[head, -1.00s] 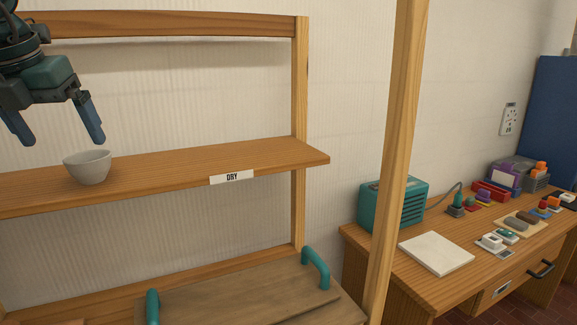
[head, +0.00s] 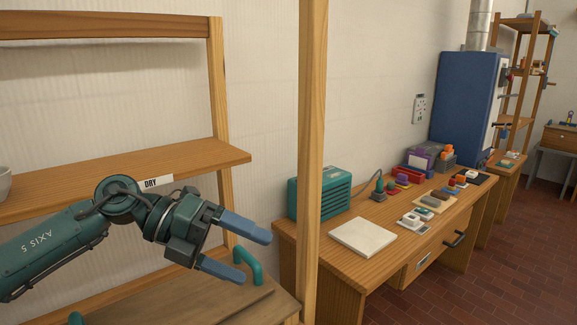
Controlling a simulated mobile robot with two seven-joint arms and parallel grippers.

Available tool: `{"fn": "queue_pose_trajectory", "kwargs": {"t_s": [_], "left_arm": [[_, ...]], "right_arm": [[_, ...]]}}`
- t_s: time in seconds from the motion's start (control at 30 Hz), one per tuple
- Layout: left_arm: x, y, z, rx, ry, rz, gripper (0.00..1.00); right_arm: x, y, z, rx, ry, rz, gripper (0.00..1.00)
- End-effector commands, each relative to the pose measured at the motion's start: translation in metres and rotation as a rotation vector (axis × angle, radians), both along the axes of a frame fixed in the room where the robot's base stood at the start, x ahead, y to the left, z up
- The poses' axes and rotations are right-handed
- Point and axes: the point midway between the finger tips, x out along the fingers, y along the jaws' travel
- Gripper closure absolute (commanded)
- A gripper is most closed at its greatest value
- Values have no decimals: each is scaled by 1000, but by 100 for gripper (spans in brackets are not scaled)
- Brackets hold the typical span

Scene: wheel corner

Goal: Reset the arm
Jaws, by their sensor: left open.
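My left gripper (head: 242,252) reaches in from the lower left with its two blue fingers spread apart and nothing between them. It is in front of the shelf rack, below the level of the shelf (head: 205,159) labelled DRY, and its fingers point right. A pale bowl (head: 4,184) stands on the shelf at the far left, cut off by the picture edge and well apart from the gripper. My right gripper is not in the head view.
A wooden board with teal handles (head: 249,266) lies below the shelf, partly hidden by my arm. A wooden post (head: 312,130) stands right of the gripper. Behind it, a workbench (head: 400,255) holds a teal box (head: 305,197), a white slab (head: 363,237) and small items. Open brick floor lies at right.

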Motion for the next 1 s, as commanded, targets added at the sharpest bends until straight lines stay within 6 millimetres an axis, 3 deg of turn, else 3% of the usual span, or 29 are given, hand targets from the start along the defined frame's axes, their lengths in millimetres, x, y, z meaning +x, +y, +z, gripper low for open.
{"fn": "queue_pose_trajectory", "kwargs": {"t_s": [0.03,0.1,0.2,0.37,0.47,0.63,0.73,0.9,1.0], "left_arm": [[-8,-20,-10,-111,64,-2,0],[-12,-41,-14,-268,145,27,0],[-14,-59,-21,-481,275,106,0],[-4,-64,-44,-780,513,324,0],[5,-53,-73,-930,678,511,0],[8,-18,-154,-1096,973,902,0],[-10,8,-218,-1135,1154,1166,0],[-71,46,-320,-1101,1427,1583,0],[-112,60,-361,-1052,1541,1764,0]], "right_arm": [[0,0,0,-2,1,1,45],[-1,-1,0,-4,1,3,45],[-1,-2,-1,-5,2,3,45],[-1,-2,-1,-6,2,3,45],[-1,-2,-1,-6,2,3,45],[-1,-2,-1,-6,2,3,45],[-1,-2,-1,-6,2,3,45],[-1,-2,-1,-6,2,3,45],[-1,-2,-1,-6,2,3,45]]}}
